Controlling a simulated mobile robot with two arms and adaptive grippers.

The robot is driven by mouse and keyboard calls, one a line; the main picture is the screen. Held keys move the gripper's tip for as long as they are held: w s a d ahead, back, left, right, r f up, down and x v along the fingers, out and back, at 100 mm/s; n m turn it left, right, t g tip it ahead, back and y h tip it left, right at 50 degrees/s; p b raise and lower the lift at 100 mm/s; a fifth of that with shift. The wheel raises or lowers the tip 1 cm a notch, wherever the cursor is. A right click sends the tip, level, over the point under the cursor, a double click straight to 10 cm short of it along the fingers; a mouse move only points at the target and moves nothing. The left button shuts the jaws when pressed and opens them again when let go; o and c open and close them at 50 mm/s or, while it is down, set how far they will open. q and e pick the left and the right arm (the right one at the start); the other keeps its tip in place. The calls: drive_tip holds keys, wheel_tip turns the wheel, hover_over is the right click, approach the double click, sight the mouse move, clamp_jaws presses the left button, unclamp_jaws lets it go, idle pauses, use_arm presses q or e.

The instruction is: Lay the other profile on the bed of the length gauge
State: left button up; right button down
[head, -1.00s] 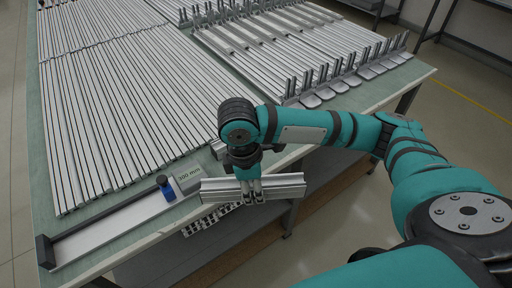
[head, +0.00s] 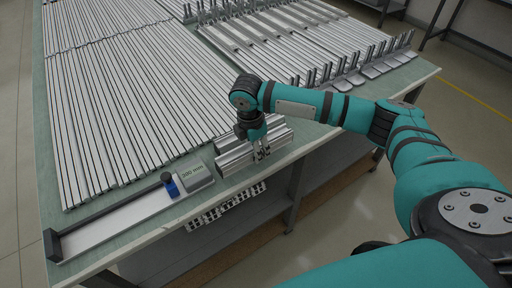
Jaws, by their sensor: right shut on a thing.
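My right gripper (head: 262,157) is shut on a short silver aluminium profile (head: 233,163), fingers pointing down, near the table's front edge. The profile lies roughly crosswise, and the gripper and wrist hide its middle. Another silver length shows close behind it; I cannot tell whether they touch. The length gauge lies to the left along the front edge: a long pale bed (head: 115,224), a dark end stop (head: 52,245) at its left, a blue and black stop (head: 171,186) and a grey readout block (head: 196,175) reading about 300 mm at its right. The bed looks bare. My left gripper is out of view.
Many long silver profiles (head: 120,110) lie side by side on the green table (head: 51,180) behind the gauge. More profiles with upright prongs (head: 350,65) lie at the back right. A perforated strip (head: 228,205) is under the front edge. Open floor lies in front.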

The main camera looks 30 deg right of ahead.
drive_tip(key=shift+w+d, duration=0.35)
drive_tip(key=shift+w, duration=0.4)
drive_tip(key=shift+w+d+f+p, duration=0.2)
drive_tip(key=shift+f+p, duration=0.1)
drive_tip(key=shift+f, duration=0.65)
drive_tip(key=shift+w+d+f+p, duration=0.15)
drive_tip(key=shift+f+p, duration=0.15)
drive_tip(key=shift+f, duration=0.65)
drive_tip(key=shift+a, duration=0.1)
drive_tip(key=c, duration=0.8)
unclamp_jaws()
drive_tip(key=shift+f, duration=0.15)
